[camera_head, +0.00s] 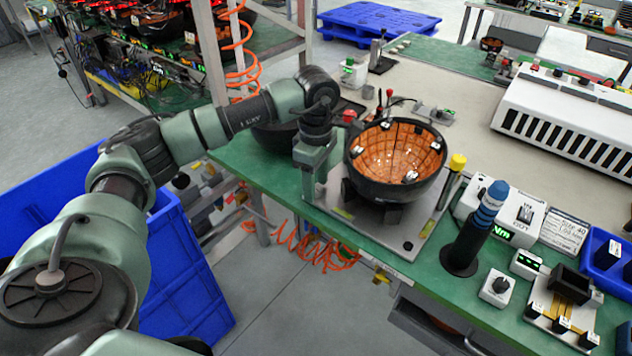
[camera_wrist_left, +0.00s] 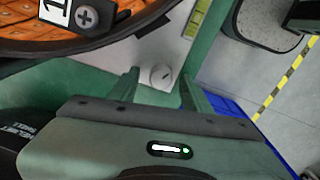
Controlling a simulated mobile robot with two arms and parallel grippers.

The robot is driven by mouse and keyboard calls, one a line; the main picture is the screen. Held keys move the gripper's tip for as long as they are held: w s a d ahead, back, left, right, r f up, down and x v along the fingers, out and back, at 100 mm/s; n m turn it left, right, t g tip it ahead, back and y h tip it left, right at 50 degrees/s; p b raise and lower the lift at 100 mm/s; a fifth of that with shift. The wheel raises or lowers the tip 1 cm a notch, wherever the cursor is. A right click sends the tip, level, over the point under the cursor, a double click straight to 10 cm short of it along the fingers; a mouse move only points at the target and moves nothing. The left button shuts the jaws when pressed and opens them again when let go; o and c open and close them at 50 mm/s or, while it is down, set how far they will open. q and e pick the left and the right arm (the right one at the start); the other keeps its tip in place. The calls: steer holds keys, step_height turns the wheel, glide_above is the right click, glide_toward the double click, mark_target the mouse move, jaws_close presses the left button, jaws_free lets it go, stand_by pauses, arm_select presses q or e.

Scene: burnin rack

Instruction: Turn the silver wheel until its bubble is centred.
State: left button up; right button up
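The silver wheel (camera_wrist_left: 161,76) is a small round knob on the light metal plate (camera_wrist_left: 150,45) in the left wrist view. In the head view my left gripper hides it. My left gripper (camera_wrist_left: 158,90) is open, with its fingers apart and the wheel seen between them; I cannot tell whether they touch it. In the head view the gripper (camera_head: 312,192) points down at the plate's left corner. A yellow-green level vial (camera_wrist_left: 196,20) lies on the plate near the wheel; its bubble is too small to read. My right gripper is not in view.
A black bowl with orange lining (camera_head: 398,160) stands on the plate, close right of my gripper. A blue-topped black post (camera_head: 475,230) and a yellow-capped tool (camera_head: 453,175) stand further right. A blue crate (camera_head: 185,285) is on the floor, below my left arm.

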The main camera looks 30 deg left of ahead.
arm_select(q)
step_height(320, 180, up, 8)
steer(key=p, duration=0.5)
steer(key=shift+f, duration=0.1)
